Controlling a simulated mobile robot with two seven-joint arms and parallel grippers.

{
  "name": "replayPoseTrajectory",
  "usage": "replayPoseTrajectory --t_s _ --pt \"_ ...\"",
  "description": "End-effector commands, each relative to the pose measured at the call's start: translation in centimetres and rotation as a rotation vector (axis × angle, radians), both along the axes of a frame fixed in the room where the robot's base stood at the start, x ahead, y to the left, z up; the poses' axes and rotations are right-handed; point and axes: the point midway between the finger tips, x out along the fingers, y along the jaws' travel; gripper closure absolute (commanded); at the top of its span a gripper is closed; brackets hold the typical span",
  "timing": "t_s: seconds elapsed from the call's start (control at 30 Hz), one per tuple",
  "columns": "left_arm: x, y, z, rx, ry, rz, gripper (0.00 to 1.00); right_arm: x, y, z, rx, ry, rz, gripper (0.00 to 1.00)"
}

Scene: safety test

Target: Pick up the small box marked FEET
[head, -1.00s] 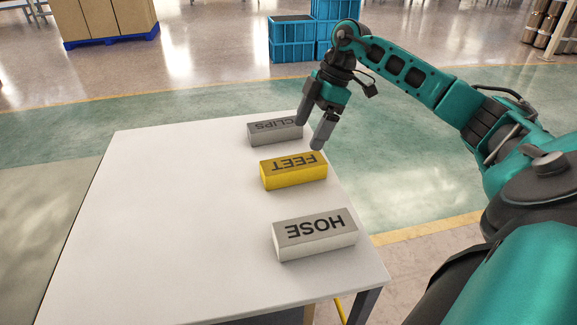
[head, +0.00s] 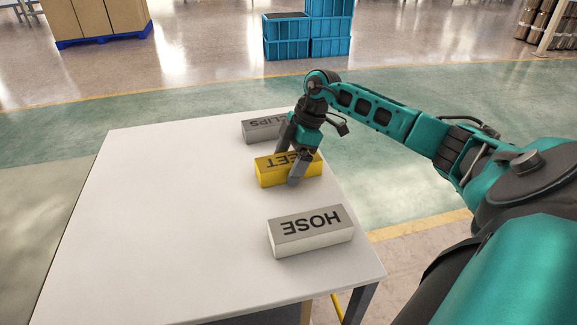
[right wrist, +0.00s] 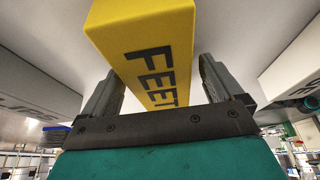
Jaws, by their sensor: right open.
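The small yellow box marked FEET (head: 270,172) lies on the white table, its lettering upside down in the head view. My right gripper (head: 290,163) is open over the box's right part, one finger on the near side and the other toward the far side. In the right wrist view the yellow box (right wrist: 143,35) passes between the two spread fingers of the right gripper (right wrist: 168,90). My left gripper is not in view.
A grey box marked CLIPS (head: 262,130) lies behind the FEET box, partly hidden by my gripper. A pale box marked HOSE (head: 311,232) lies in front. The white table (head: 165,210) is bare on its left. Blue crates (head: 287,37) stand on the floor beyond.

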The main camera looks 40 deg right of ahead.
Motion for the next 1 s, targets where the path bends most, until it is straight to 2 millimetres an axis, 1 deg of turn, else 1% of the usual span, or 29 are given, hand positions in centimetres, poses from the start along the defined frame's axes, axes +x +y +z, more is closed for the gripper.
replayPoseTrajectory --t_s 0.07,0.67,1.0 --pt "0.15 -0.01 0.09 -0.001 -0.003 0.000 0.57 0.00 -0.01 0.03 0.000 0.000 0.000 0.08" --pt "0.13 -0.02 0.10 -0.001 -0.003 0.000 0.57 -0.01 -0.02 0.07 0.000 0.000 0.000 0.66" --pt "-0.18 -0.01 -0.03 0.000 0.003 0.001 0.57 0.04 -0.03 0.49 0.000 -0.002 -0.001 0.66"
